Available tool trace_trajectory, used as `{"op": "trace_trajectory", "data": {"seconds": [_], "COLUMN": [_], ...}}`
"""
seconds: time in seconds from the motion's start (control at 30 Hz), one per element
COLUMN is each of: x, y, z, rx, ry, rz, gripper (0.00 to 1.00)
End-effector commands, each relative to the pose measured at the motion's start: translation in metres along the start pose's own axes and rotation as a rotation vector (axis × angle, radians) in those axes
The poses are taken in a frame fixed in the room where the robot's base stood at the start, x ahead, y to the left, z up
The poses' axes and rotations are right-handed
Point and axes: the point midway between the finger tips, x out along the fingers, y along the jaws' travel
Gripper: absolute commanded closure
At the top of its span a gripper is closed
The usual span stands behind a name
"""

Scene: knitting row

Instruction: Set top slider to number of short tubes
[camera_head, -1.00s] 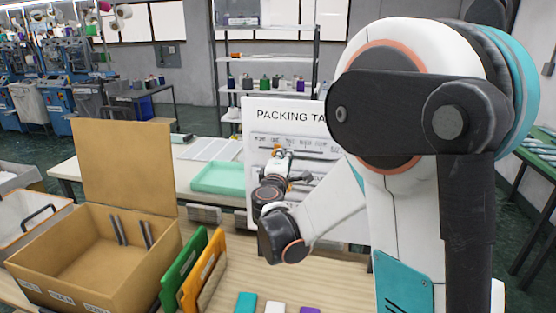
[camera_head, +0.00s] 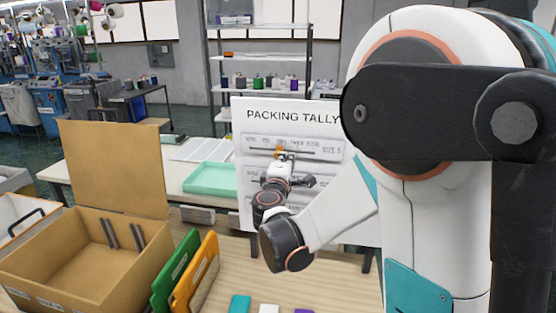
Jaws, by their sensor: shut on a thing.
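The white PACKING TALLY board (camera_head: 290,105) stands behind the work table. Its top slider is a small orange knob (camera_head: 279,150) on a dark horizontal track, under a row of small number words. The knob sits around the middle of that row; the words are too blurred to read surely. My gripper (camera_head: 281,156) is shut on the knob and partly covers it. Lower slider rows are partly hidden by my arm.
Green (camera_head: 176,270) and orange (camera_head: 198,275) upright panels stand beside the box. A mint tray (camera_head: 208,177) lies on the table behind. Teal, white and purple pieces (camera_head: 240,304) lie at the front edge. My arm fills the right side.

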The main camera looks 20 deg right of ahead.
Motion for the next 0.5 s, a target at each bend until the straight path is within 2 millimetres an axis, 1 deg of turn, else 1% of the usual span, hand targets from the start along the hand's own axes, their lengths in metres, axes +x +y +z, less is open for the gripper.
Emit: {"op": "trace_trajectory", "data": {"seconds": [0.03, 0.07, 0.5], "x": [0.002, -0.001, -0.044], "y": [0.003, 0.003, 0.002], "z": [0.002, 0.002, 0.0], "rx": [-0.003, -0.003, 0.0], "ry": [-0.01, -0.009, -0.001], "rz": [0.003, 0.003, 0.0], "gripper": [1.0, 1.0, 1.0]}}
